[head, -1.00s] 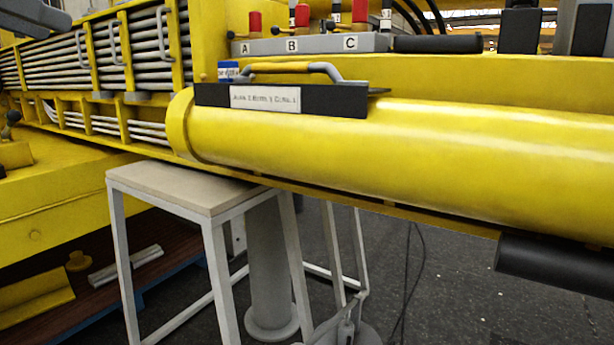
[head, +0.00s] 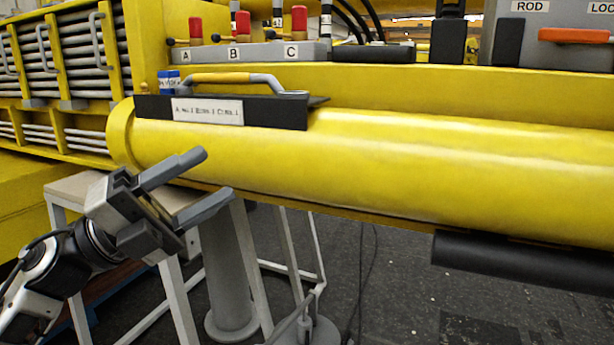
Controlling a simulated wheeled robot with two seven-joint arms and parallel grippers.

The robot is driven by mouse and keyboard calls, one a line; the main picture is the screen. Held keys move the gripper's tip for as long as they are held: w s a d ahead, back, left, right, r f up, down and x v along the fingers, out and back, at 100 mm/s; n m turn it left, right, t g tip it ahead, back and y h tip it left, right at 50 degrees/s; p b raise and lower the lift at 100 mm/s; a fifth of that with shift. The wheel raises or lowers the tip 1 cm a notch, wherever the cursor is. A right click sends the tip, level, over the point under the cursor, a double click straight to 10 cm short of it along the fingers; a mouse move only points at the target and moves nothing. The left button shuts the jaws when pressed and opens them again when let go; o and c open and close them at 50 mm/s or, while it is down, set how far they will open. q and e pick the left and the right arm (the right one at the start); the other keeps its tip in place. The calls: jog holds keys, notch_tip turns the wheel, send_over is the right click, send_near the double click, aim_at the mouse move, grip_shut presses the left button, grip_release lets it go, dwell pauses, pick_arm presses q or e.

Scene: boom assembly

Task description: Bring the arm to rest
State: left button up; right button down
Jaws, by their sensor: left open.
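My left gripper (head: 187,185) has come in from the lower left in the head view. Its two grey fingers are spread apart with nothing between them. It is in front of the left end of the big yellow cylinder (head: 400,165) and overlaps the small table in the picture. I cannot tell whether it touches anything. My right gripper is not in view.
A small table (head: 75,187) with a pale top and a grey post (head: 228,270) stand below the cylinder. Red-capped levers A, B, C (head: 243,25) stand behind. Dark floor lies lower right.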

pick_arm(q)
jog(key=a+f+n+t+y+p, duration=0.25)
jog(key=f+n+t+y, duration=1.05)
jog(key=f+n, duration=1.05)
jog(key=s+d+f+n+g+y, duration=0.1)
jog(key=s+f+n+g+y, duration=0.4)
jog(key=s+f+n+g, duration=0.4)
jog(key=s+f+n, duration=0.1)
jog(key=s+f, duration=0.4)
jog(key=f, duration=0.2)
jog(key=shift+s+d+g+p, duration=0.2)
jog(key=shift+s+g+p, duration=0.1)
jog(key=shift+g+p, duration=0.1)
